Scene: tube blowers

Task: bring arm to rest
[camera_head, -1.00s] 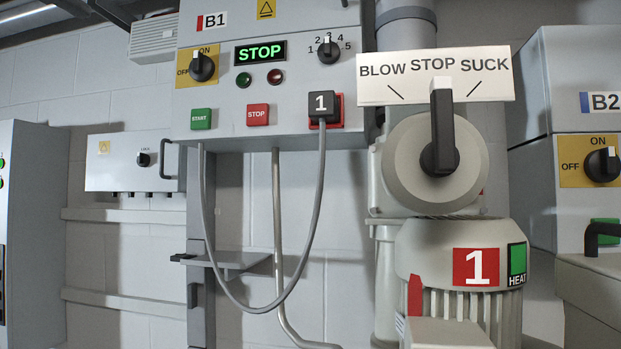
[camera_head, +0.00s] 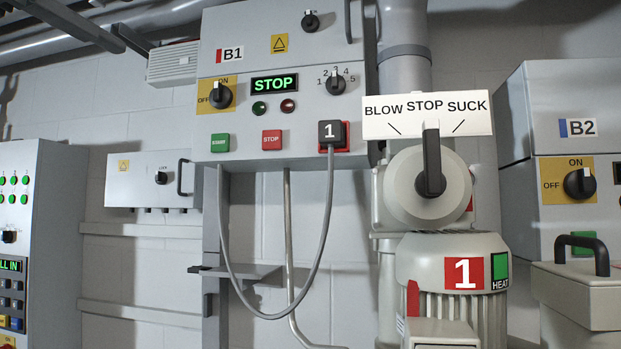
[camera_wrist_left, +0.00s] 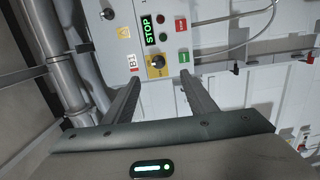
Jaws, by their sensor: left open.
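My left gripper (camera_wrist_left: 160,90) shows in the left wrist view with its two dark fingers spread apart and nothing between them. Beyond the fingertips is the B1 control box, with its yellow-backed ON/OFF knob (camera_wrist_left: 157,62) and a lit green STOP display (camera_wrist_left: 149,30). The fingers look clear of the box. Neither gripper shows in the head view.
Blower 1 (camera_head: 430,262) stands right of B1, its black lever (camera_head: 431,165) upright at STOP. A grey cable (camera_head: 324,225) loops below B1. The B2 box (camera_head: 535,105) is at the right. A panel with green lights (camera_head: 55,200) is at the left.

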